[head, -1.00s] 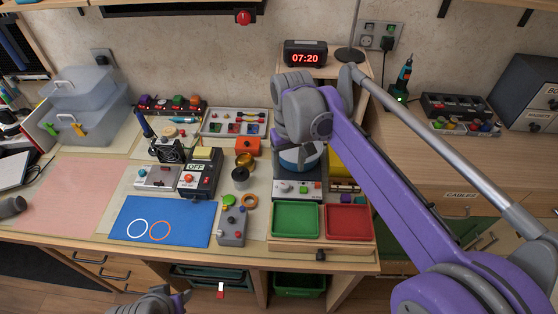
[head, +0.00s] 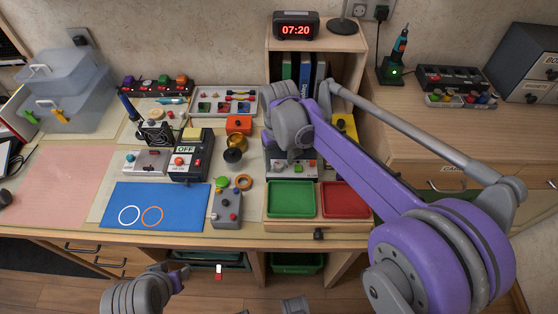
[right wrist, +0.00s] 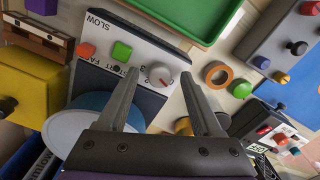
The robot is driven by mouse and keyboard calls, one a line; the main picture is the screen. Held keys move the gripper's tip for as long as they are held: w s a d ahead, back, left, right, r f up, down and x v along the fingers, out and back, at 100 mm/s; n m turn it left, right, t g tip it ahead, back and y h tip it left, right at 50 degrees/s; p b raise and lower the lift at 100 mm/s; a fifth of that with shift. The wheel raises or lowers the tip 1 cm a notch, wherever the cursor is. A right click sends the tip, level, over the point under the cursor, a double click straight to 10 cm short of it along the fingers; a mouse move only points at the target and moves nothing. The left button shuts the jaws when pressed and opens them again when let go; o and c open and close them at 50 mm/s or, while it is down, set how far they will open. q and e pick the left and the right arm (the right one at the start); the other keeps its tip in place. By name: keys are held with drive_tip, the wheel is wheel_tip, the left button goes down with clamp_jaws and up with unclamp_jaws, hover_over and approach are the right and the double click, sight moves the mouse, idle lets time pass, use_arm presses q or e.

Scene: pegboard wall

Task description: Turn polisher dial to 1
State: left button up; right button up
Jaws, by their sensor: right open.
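The polisher's white panel (right wrist: 110,32) shows in the right wrist view, with the word SLOW, an orange button (right wrist: 86,50) and a green button (right wrist: 122,52). Its round light dial (right wrist: 160,75) has a small red mark; I cannot read a number there. In the head view my right wrist covers much of the polisher (head: 305,170). My left gripper (head: 181,276) hangs low, in front of the bench.
A green tray (head: 291,199) and a red tray (head: 345,199) lie in front of the polisher. A grey control box (head: 226,208), an orange ring (head: 243,182) and a brass-coloured object (head: 235,147) stand to its left. A yellow box (head: 344,127) is at its right.

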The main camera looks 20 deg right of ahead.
drive_tip(key=shift+f, duration=0.15)
clamp_jaws()
idle(0.5)
drive_tip(key=m+p, duration=0.1)
drive_tip(key=m, duration=0.2)
drive_tip(key=shift+m, duration=0.4)
drive_tip(key=m+p, duration=0.1)
drive_tip(key=m, duration=0.3)
drive_tip(key=shift+m, duration=0.4)
unclamp_jaws()
